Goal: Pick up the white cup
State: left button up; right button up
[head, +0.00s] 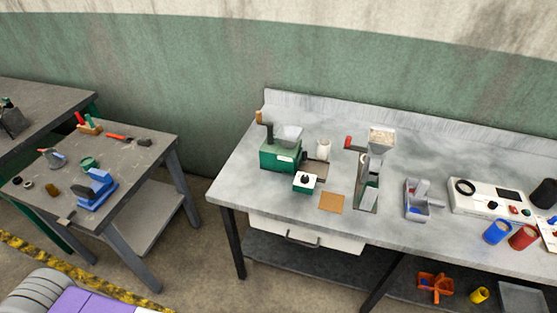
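A white cup (323,149) stands upright on the grey worktable (240,185), towards its left end. It is just right of a green grain mill (281,156) with a white hopper and behind a small green and white box (305,182). A grey-brown pad (316,170) lies just in front of the cup. Neither of my grippers shows in the head view.
A metal press with a red handle (368,185) stands right of the cup. A brown square (332,202) lies near the front edge. Blue (497,231) and red (523,237) cups and a white device (490,199) are further right. A tool-covered side table (130,165) stands left, across a gap.

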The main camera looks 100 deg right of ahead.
aim_at(324, 144)
jog(key=i, duration=0.6)
jog(key=z, duration=2.8)
